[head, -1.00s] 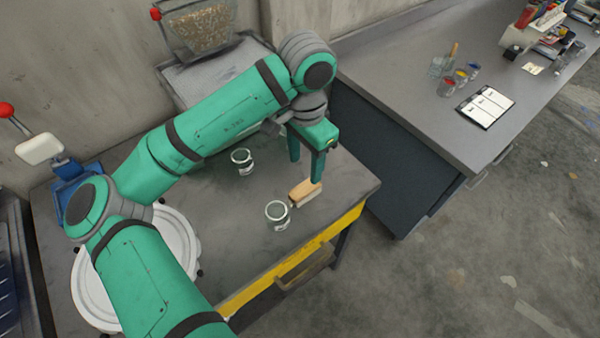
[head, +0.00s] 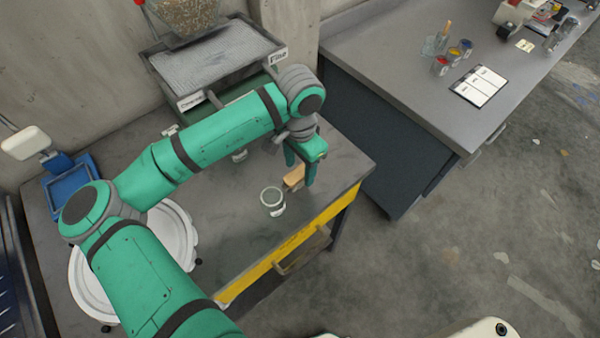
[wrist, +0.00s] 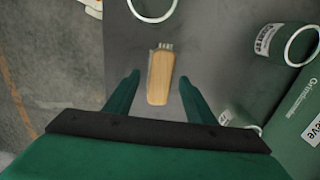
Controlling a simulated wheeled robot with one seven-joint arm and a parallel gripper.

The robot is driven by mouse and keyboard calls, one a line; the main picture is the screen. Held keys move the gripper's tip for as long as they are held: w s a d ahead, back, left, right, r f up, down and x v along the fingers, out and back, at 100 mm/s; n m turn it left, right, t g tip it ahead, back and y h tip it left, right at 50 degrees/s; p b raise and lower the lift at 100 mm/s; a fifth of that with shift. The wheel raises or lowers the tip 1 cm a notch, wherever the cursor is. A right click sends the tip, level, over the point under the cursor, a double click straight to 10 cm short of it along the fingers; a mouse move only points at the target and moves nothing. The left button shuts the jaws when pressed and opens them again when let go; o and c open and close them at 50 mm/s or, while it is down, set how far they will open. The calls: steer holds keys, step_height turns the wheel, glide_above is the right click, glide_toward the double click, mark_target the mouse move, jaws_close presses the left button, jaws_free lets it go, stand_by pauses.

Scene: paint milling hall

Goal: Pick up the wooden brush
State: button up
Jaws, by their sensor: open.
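The wooden brush (wrist: 161,77) lies on the grey table, a tan block with pale bristles showing at its far end in the wrist view. In the head view the brush (head: 293,177) is partly hidden by my gripper. My gripper (wrist: 158,78) is open and empty, with one finger on each side of the brush's near end. In the head view my gripper (head: 299,174) is low over the brush, close to the table's front right corner. I cannot tell whether the fingers touch the brush.
A pale cup (head: 272,201) stands just left of the brush; another (head: 240,155) is mostly hidden behind my arm. A sieve tray (head: 215,62) with labels stands at the back. The table's yellow front edge (head: 290,245) is close. A separate grey workbench (head: 400,70) stands to the right.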

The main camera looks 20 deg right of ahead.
steer(key=shift+f, duration=0.35)
steer(key=shift+c, duration=0.6)
steer(key=c, duration=1)
steer(key=shift+r, duration=0.1)
steer(key=shift+c, duration=0.2)
steer(key=shift+r, duration=0.5)
steer(key=s+d+r, duration=0.3)
steer(key=s+r, duration=0.9)
steer(key=s, duration=0.1)
steer(key=shift+s+d, duration=0.15)
steer(key=shift+s, duration=0.15)
